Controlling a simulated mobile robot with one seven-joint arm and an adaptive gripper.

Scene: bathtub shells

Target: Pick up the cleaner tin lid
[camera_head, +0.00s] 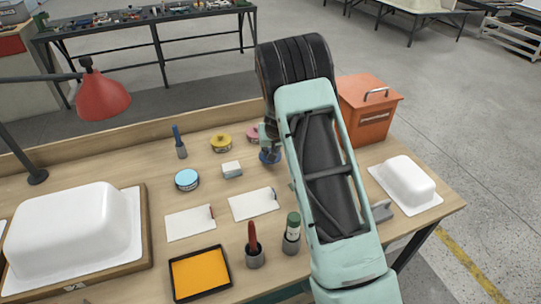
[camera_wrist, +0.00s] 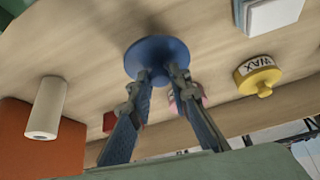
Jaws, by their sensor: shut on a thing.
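A round blue lid (camera_wrist: 157,57) shows in the wrist view, with my gripper (camera_wrist: 158,76) shut on the small knob at its middle. In the head view the blue lid (camera_head: 270,157) shows just below my gripper (camera_head: 270,144), left of my arm. My arm hides part of that spot. I cannot tell whether a tin is under the lid or whether the lid touches anything below. No label that names it as cleaner is readable.
A yellow wax tin (camera_head: 221,142) and a pink tin (camera_head: 254,134) stand close by. A light blue tin (camera_head: 187,179), a small block (camera_head: 232,169) and an orange box (camera_head: 369,122) are around. White shells (camera_head: 408,179) flank the bench. Bare wood lies between items.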

